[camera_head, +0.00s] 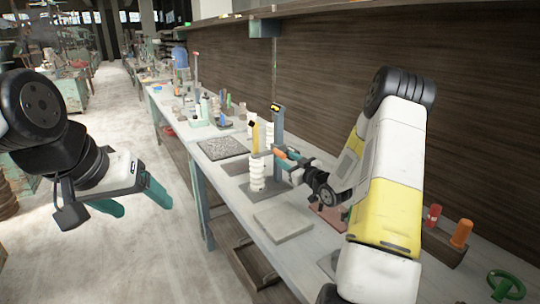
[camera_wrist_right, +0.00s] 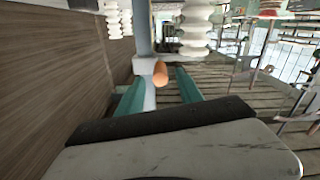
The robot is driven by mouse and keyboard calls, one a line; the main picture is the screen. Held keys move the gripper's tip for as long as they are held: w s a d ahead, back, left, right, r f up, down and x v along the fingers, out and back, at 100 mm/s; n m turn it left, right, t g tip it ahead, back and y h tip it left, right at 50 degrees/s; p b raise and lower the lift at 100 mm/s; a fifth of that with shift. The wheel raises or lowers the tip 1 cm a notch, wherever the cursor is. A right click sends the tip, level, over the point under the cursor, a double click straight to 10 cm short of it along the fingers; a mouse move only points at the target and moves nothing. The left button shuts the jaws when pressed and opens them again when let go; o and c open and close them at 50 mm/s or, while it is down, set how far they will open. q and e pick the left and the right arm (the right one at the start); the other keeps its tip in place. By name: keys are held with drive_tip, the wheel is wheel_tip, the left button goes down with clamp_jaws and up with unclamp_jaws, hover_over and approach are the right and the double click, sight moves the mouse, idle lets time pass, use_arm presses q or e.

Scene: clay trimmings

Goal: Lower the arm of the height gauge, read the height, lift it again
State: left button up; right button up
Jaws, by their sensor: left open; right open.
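The height gauge (camera_head: 277,125) stands on the bench as a blue-grey column with a dark and yellow top, beside a white ribbed stack (camera_head: 257,174). In the right wrist view the column (camera_wrist_right: 142,30) rises behind an orange knob (camera_wrist_right: 160,73), and the ribbed stack (camera_wrist_right: 194,32) is to its right. My right gripper (camera_head: 286,155) is at the gauge. Its teal fingers (camera_wrist_right: 157,84) are open, with the knob seen between their tips and a gap on each side. Contact is not visible. My left gripper (camera_head: 135,205) is open and empty over the floor, left of the bench.
A grey slab (camera_head: 283,222) lies on the bench in front of the gauge. A speckled tray (camera_head: 222,148) and several bottles are further back. A block with red and orange handles (camera_head: 445,245) and a green wheel (camera_head: 506,286) are at right. A dark wooden wall (camera_head: 400,50) backs the bench.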

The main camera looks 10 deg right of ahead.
sight(280, 154)
drive_tip(key=x, duration=0.5)
clamp_jaws()
idle(1.4)
